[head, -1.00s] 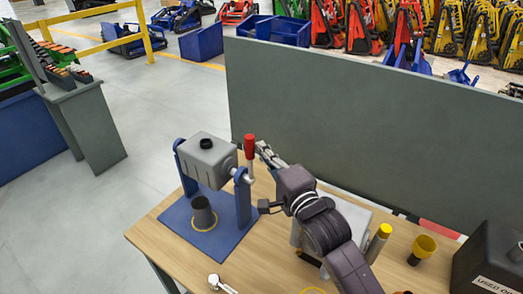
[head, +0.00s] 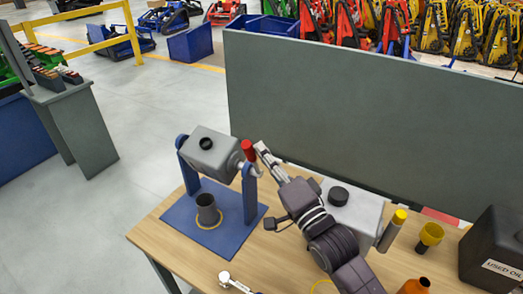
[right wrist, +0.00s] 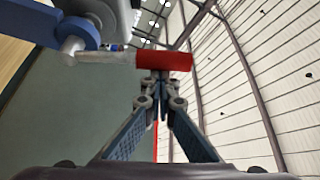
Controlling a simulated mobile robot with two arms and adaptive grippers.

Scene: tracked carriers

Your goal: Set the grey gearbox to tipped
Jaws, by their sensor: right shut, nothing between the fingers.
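The grey gearbox (head: 212,153) hangs between two blue uprights of a stand on a blue base plate (head: 178,218). It looks slightly tilted. A dark cup (head: 207,210) stands on the plate below the gearbox, within a yellow ring. My right gripper (head: 262,148) is shut and empty, its fingertips close beside the red handle. In the right wrist view the red handle (right wrist: 165,61) lies across the fingertips (right wrist: 154,76); contact is unclear.
A grey panel (head: 370,120) stands behind.

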